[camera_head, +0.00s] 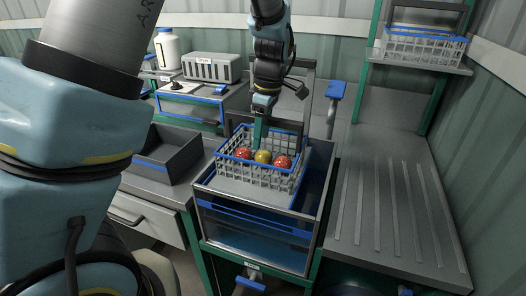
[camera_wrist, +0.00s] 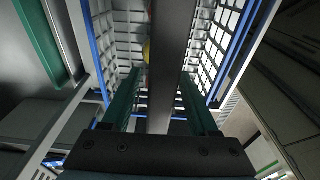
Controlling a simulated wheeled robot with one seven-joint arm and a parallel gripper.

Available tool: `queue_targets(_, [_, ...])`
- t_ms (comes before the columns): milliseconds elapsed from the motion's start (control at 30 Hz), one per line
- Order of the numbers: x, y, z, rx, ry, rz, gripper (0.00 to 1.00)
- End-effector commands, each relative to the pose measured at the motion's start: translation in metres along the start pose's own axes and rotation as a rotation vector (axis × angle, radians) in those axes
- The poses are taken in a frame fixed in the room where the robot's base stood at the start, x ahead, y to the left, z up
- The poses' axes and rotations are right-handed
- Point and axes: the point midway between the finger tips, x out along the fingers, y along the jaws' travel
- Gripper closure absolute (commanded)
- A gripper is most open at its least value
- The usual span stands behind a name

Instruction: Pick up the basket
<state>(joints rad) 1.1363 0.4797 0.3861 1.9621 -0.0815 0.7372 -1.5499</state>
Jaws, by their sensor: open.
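The basket (camera_head: 252,177) is a pale lattice basket with a blue rim and a dark handle, holding red and yellow tomatoes. It sits at the top of a clear-walled tank in the middle of the head view. My gripper (camera_head: 259,136) points down over the basket's back part, at its handle. In the wrist view the dark handle bar (camera_wrist: 166,70) runs between the two green fingers of my open gripper (camera_wrist: 160,92). The basket's lattice walls (camera_wrist: 205,45) show beyond the fingers. Whether either finger touches the bar, I cannot tell.
The tank (camera_head: 255,236) has a metal rim close around the basket. A dark open bin (camera_head: 166,158) stands left of it. A ribbed metal drainboard (camera_head: 392,215) to the right is clear. A second blue-rimmed basket (camera_head: 424,50) stands on a shelf at the upper right.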

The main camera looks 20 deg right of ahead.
Motion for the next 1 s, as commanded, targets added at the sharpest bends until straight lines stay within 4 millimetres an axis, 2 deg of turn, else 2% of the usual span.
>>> queue_targets(67, [0.0000, 0.0001, 0.0000, 0.000, 0.000, 0.000, 0.42])
queue_targets(567, [-0.0004, 0.0002, -0.0001, 0.000, 0.000, 0.000, 0.98])
queue_targets(1000, [-0.0005, 0.0002, -0.0001, 0.000, 0.000, 0.000, 1.00])
